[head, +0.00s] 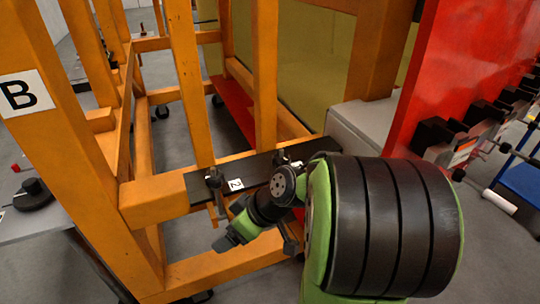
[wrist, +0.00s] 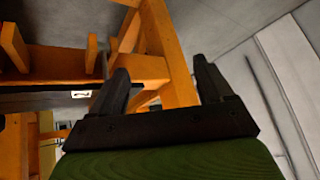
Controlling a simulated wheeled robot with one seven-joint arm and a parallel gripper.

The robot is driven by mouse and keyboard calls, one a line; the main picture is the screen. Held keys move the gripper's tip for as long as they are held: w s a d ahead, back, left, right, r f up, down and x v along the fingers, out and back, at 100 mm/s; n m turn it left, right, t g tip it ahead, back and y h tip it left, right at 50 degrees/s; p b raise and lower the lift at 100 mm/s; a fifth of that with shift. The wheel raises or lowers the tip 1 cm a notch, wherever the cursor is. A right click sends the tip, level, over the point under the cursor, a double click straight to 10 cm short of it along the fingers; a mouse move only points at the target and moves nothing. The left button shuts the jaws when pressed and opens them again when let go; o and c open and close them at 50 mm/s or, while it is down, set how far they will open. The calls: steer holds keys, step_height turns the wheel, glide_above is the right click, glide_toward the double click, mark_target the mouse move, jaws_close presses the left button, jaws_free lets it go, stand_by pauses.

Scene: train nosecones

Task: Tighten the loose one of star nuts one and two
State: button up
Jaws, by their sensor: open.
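A black plate (head: 250,172) lies across the orange frame. A dark star nut (head: 214,178) sits on its left part, beside a white label "2" (head: 236,184). A second dark knob-like fitting (head: 282,158) sits farther right, partly behind my arm; its label is hidden. Which nut is loose I cannot tell. My gripper (head: 226,242) is in front of and below the plate, apart from the nuts. In the wrist view my gripper (wrist: 162,76) has its fingers spread with nothing between them. The label "2" (wrist: 81,94) shows left of the fingers there.
Orange beams (head: 150,200) surround the plate, with an upright post (head: 185,80) close to the left nut. A red panel (head: 430,80) with black fittings stands right. A grey table (head: 40,220) bearing a black round object (head: 33,195) is at left.

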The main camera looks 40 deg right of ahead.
steer(key=w+d+f+t+y+b, duration=0.1)
steer(key=w+d+f+t, duration=0.15)
steer(key=d, duration=0.35)
steer(key=m+t+h+b, duration=0.3)
steer(key=m+t+h, duration=0.25)
steer(key=t, duration=0.45)
glide_toward(287, 163)
steer(key=shift+n+g, duration=0.25)
steer(key=shift+n, duration=0.2)
steer(key=w, duration=0.4)
steer(key=w+p, duration=0.1)
steer(key=w, duration=0.3)
steer(key=w+p, duration=0.1)
steer(key=w, duration=0.3)
steer(key=shift+w+d+r, duration=0.2)
steer(key=shift+w+r, duration=0.1)
steer(key=shift+w, duration=0.05)
steer(key=shift+c, duration=0.3)
steer(key=c, duration=0.9)
